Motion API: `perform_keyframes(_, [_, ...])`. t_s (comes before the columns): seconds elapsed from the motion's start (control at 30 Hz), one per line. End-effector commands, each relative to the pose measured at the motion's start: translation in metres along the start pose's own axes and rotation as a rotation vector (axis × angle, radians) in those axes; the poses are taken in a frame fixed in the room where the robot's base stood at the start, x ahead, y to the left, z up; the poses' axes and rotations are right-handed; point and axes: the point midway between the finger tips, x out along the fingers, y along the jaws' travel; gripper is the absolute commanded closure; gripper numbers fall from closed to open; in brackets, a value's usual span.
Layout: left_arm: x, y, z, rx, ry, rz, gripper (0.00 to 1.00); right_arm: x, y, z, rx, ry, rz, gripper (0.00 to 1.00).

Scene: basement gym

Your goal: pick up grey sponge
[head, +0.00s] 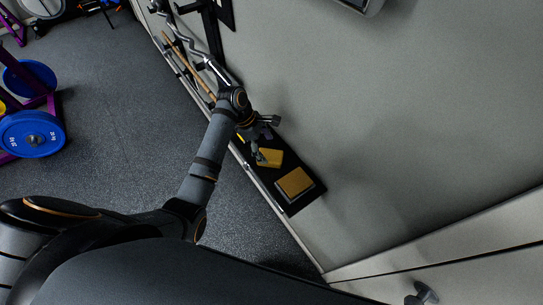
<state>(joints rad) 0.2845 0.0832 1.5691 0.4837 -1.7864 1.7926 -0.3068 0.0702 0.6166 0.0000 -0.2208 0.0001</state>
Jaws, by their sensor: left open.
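I cannot make out a clearly grey sponge. A tan block with a greyish edge (295,184) lies at the near end of a dark narrow shelf (309,198). A yellow block (270,158) lies on the shelf just beyond it, partly covered by my left gripper. My left gripper (265,138) is open, with its fingers over the shelf beside the yellow block. Whether a finger touches that block I cannot tell. Part of the shelf is hidden behind the gripper and wrist. My right gripper is not in view.
A grey wall (370,120) runs along the shelf's right side. Bars and a wooden stick (189,66) stand at the wall farther off. Blue weight plates (33,133) are at the left. The dark floor (120,120) between is clear.

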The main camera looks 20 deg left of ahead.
Motion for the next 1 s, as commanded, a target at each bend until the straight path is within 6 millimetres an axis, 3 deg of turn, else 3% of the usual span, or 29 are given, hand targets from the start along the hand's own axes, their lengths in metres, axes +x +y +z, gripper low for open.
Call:
perform_keyframes(0.17, [0.008,-0.001,0.0,-0.002,0.0,-0.004,0.17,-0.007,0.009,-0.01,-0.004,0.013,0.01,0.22])
perform_keyframes(0.4, [0.047,-0.001,-0.003,0.0,0.0,-0.001,0.17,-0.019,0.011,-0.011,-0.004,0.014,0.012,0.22])
perform_keyframes(0.67, [0.053,-0.001,-0.003,0.001,0.002,0.001,0.17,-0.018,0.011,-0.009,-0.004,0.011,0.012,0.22])
perform_keyframes(1.0, [0.053,-0.001,-0.004,0.001,0.002,0.001,0.62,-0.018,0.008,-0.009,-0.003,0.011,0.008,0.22])
